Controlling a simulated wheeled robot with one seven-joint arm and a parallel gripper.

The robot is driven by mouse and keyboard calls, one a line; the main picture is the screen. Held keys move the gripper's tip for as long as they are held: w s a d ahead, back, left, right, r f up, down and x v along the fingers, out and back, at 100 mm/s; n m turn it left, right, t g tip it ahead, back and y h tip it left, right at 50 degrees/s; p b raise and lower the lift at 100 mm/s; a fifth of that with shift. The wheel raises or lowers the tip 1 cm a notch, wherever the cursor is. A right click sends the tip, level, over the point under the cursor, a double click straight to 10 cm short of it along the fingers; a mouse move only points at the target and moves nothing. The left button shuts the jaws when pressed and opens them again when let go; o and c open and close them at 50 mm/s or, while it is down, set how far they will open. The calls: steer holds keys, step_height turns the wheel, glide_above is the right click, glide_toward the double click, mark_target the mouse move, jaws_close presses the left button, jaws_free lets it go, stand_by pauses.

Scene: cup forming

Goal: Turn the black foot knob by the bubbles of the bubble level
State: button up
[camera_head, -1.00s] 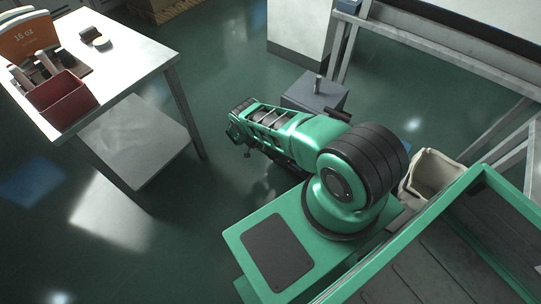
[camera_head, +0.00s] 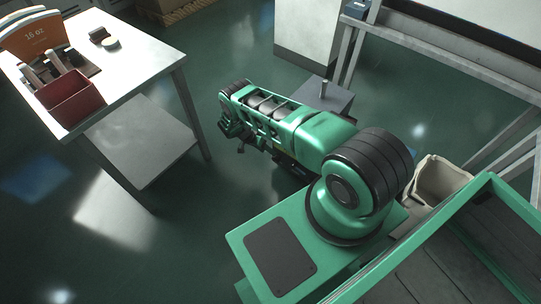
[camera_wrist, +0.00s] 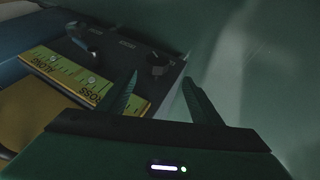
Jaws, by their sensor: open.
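In the wrist view, a black knob (camera_wrist: 158,60) sits near the corner of a dark grey plate. The bubble level (camera_wrist: 72,76) is a yellow-green bar on that plate, marked ALONG and CROSS, with small pale round spots; exact bubble positions are too small to tell. My gripper (camera_wrist: 160,77) is open and empty. Its two fingers point toward the black knob, which appears between the tips in the picture; I cannot tell the remaining distance. In the head view, my gripper end (camera_head: 233,121) is at the arm's far end, with its jaws not clear.
A second dark knob or lever (camera_wrist: 83,37) stands on the plate's far left. A grey box (camera_head: 330,96) stands behind my arm. Open floor lies between.

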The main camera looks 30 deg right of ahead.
steer(key=shift+v, duration=1.4)
steer(key=shift+w, duration=0.1)
